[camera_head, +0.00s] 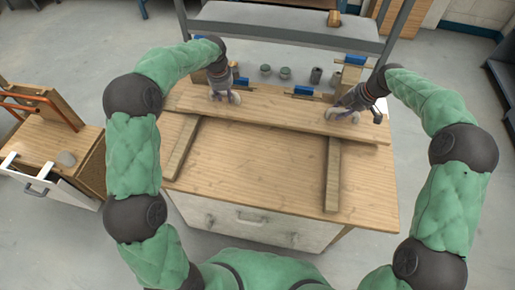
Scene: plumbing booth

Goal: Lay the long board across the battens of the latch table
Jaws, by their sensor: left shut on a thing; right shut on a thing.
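The long wooden board (275,109) spans the latch table (255,165) from left to right, near its back. It lies over the far parts of the left batten (181,146) and right batten (333,176), whose near parts stay bare. I cannot tell whether the board touches the battens or hangs just above them. My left gripper (224,98) is shut on the board left of its middle. My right gripper (343,114) is shut on it towards the right end. The fingertips are small and partly hidden by the hands.
Behind the board are several small grey-green cylinders (285,72) and blue-topped blocks (303,90). A grey shelf frame (290,33) rises at the table's back. A wooden cabinet with an orange bar (48,140) stands at left. The tabletop between the battens is clear.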

